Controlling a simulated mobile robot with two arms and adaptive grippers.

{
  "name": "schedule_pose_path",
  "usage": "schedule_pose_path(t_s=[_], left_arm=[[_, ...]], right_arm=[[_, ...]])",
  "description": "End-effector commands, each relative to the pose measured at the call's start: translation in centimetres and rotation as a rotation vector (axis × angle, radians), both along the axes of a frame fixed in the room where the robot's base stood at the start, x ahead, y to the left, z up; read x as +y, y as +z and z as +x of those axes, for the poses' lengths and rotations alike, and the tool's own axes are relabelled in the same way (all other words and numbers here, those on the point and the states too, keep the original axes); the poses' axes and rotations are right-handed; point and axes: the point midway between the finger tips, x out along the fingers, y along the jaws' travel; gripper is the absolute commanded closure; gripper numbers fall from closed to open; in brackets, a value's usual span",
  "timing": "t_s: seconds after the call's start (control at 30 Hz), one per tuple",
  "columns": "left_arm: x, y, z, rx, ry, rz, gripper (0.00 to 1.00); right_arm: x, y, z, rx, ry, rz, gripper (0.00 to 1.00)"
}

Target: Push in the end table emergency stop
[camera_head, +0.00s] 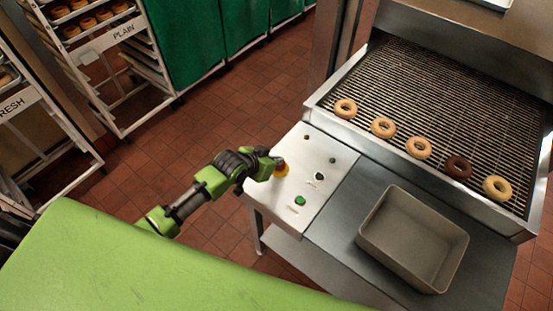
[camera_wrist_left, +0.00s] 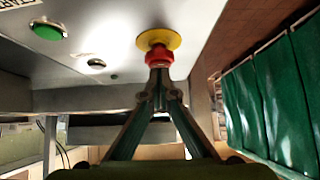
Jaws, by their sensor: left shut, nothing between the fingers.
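The end table emergency stop (camera_head: 282,170) is a red button on a yellow base, on the white control panel (camera_head: 318,203) of the end table. In the left wrist view the red emergency stop (camera_wrist_left: 158,55) is seen close up, in front of the fingertips. My left gripper (camera_head: 272,164) is shut and empty, with its tips at the button. In the left wrist view the fingertips of the left gripper (camera_wrist_left: 159,72) meet at the red cap and appear to touch it. The gripper partly hides the button in the head view. My right gripper is not in view.
A green button (camera_head: 300,201) and smaller controls share the panel. A grey bin (camera_head: 413,238) stands on the end table, beside a wire conveyor (camera_head: 430,100) with several donuts. Wheeled racks (camera_head: 108,47) stand at the upper left. Tiled floor lies open between.

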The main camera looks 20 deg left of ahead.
Motion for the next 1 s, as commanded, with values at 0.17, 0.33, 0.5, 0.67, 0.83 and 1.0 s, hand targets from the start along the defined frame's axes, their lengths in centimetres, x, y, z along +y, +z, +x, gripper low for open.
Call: schedule_pose_path(t_s=[0.17,0.33,0.5,0.67,0.83,1.0], left_arm=[[0.0,-0.1,0.0,0.000,0.000,0.000,1.00],[0.0,-0.4,0.0,0.001,0.000,0.000,1.00],[0.0,-2.4,0.0,0.003,0.001,0.002,1.00],[0.1,-2.6,-0.3,0.008,0.000,0.003,1.00],[0.1,-2.9,-0.5,0.016,0.000,0.004,1.00],[0.0,-1.6,-0.3,0.015,0.000,0.004,1.00]], right_arm=[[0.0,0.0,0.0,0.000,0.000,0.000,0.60],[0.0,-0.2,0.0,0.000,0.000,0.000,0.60],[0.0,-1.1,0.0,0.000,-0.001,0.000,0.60],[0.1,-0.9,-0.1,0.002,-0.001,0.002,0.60],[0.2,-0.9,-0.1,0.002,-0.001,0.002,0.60],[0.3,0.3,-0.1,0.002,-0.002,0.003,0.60]])
